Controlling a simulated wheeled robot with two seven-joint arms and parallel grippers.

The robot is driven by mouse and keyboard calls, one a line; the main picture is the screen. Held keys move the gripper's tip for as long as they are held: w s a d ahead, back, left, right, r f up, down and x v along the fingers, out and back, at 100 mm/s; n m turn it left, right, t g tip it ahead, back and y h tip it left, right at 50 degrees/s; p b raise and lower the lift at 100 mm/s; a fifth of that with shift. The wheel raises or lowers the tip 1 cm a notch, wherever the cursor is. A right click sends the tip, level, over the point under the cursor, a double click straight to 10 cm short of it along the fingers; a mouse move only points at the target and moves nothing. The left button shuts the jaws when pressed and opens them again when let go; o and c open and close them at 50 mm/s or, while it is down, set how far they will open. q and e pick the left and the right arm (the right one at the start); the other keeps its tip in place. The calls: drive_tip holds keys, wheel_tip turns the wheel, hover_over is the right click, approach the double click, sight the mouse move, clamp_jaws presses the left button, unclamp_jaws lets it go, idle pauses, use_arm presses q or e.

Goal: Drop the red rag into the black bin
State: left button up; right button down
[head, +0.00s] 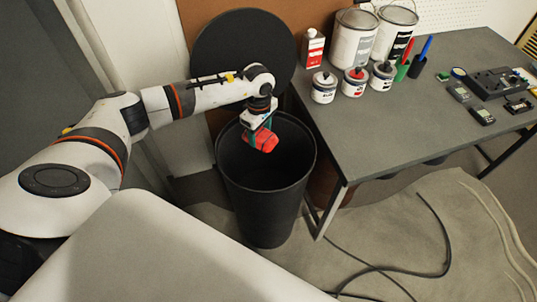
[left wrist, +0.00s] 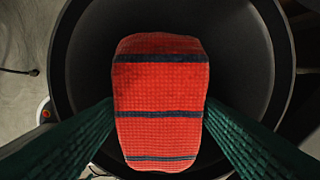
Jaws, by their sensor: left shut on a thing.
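The red rag (head: 262,141) is a folded bundle with dark stripes. My left gripper (head: 259,134) is shut on it, with the green fingers on either side. The black bin (head: 266,215) stands on the floor left of the table, open at the top. The rag hangs over the bin's opening, near the far part of the rim. In the left wrist view, the rag (left wrist: 160,100) fills the middle between the two fingers (left wrist: 160,118), with the round bin wall (left wrist: 235,45) around and beyond it. My right gripper is not in view.
A grey table (head: 400,135) stands right of the bin, with paint cans (head: 353,38), small jars (head: 325,87), markers and devices on it. A round black lid (head: 243,50) leans behind the bin. A black cable (head: 385,268) lies on the floor.

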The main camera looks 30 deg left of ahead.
use_arm(q)
drive_tip(key=shift+f, duration=0.1)
drive_tip(key=o, duration=1)
drive_tip(key=shift+o, duration=0.2)
wheel_tip(320, 180, up, 12)
drive_tip(key=shift+b, duration=0.4)
